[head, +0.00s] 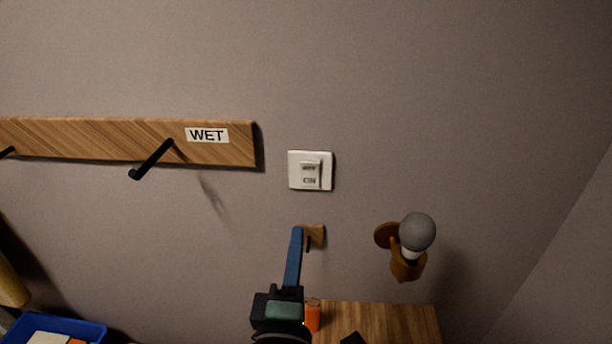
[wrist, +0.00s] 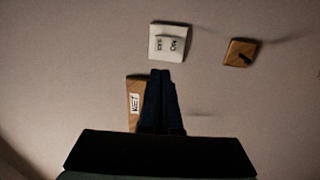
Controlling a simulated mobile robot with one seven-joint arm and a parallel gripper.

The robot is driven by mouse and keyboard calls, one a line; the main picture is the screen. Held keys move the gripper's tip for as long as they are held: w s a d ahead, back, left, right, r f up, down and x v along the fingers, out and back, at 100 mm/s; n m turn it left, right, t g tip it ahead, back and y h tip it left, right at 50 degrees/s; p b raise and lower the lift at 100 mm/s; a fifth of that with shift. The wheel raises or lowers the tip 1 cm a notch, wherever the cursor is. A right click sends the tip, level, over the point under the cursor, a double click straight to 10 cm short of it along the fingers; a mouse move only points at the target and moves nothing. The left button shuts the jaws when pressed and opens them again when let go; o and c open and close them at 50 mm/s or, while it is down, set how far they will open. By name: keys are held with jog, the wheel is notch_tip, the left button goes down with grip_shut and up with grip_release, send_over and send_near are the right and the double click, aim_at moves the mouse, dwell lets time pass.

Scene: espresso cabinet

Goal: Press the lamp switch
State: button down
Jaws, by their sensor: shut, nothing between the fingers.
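The lamp switch (head: 310,171) is a white wall plate with a raised rocker marked OFF and ON. It also shows in the wrist view (wrist: 158,50), turned sideways. The wall lamp (head: 417,232) has a grey, unlit bulb on a brown holder, to the lower right of the switch. My gripper (head: 297,231) has its long blue fingers shut together and empty. In the head view its tips are below the switch. In the wrist view the fingertips (wrist: 161,72) appear just short of the switch plate's lower edge; a gap to the wall cannot be judged.
A wooden board (head: 225,150) labelled WET with black hooks is left of the switch. A small wooden hook block (head: 317,233) is just right of my fingertips. Below are a wooden top (head: 395,318), an orange object (head: 313,316) and a blue bin (head: 88,328).

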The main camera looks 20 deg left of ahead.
aim_at(307, 168)
jog(key=p+x, duration=0.4)
jog(key=x, duration=1)
jog(key=shift+p, duration=0.4)
jog(key=shift+w+r, duration=0.15)
